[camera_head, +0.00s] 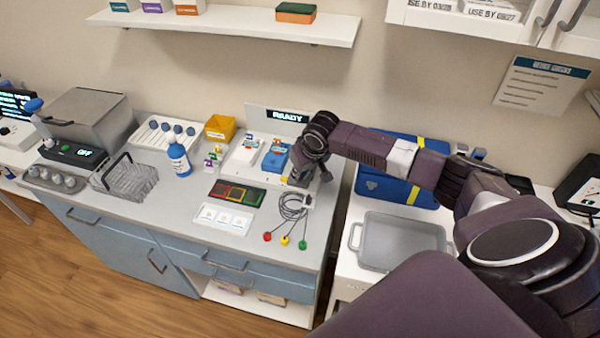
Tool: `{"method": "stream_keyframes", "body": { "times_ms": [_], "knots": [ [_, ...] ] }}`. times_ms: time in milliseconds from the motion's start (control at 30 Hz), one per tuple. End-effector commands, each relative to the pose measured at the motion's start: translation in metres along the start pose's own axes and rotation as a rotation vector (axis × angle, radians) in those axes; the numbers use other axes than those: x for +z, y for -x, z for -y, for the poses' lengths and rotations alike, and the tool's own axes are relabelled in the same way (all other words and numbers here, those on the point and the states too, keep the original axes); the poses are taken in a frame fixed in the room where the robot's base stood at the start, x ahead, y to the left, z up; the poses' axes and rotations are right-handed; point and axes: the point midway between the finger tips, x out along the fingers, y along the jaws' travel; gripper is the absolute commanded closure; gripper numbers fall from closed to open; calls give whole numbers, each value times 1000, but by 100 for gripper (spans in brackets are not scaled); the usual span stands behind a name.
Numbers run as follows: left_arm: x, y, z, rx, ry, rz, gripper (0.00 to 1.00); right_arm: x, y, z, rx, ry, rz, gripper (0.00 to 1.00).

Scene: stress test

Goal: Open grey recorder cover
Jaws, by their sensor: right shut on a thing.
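The grey recorder (298,181) is at the back right of the grey counter, mostly hidden behind and under my right gripper. My right gripper (308,172) reaches down onto it from above and is shut on its grey part. I cannot make out the cover apart from the body, or how far it is open. Coiled grey leads (292,206) with red, yellow and green ends lie just in front of the recorder. My left gripper is not in view.
Close by stand a white station with a READY display (288,116), a blue block (276,157) and a red-green panel (237,193). A grey tray (402,241) lies right, beyond a gap.

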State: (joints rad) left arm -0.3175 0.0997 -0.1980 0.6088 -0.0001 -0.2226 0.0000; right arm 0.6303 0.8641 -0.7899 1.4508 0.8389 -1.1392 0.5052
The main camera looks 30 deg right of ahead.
Motion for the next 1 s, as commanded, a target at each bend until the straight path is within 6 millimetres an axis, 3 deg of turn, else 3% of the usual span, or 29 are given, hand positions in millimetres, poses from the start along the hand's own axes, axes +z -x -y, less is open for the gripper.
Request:
{"method": "stream_keyframes", "body": {
  "times_ms": [67,100,267,433,567,667,767,1000],
  "knots": [
    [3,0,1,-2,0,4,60,0,0,2,-3,2,0,100],
    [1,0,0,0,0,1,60,0,0,2,-2,2,0,87],
    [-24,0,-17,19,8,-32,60,1,-1,1,-1,2,0,71],
    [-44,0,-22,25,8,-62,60,0,0,0,0,2,-1,71],
    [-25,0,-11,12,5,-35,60,0,1,0,0,1,-2,71],
    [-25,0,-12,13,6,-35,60,-1,8,0,0,2,-3,71],
    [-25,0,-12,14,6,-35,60,-1,21,0,1,4,-4,71],
    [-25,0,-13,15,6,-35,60,0,71,1,2,4,-5,71]
  ]
}}
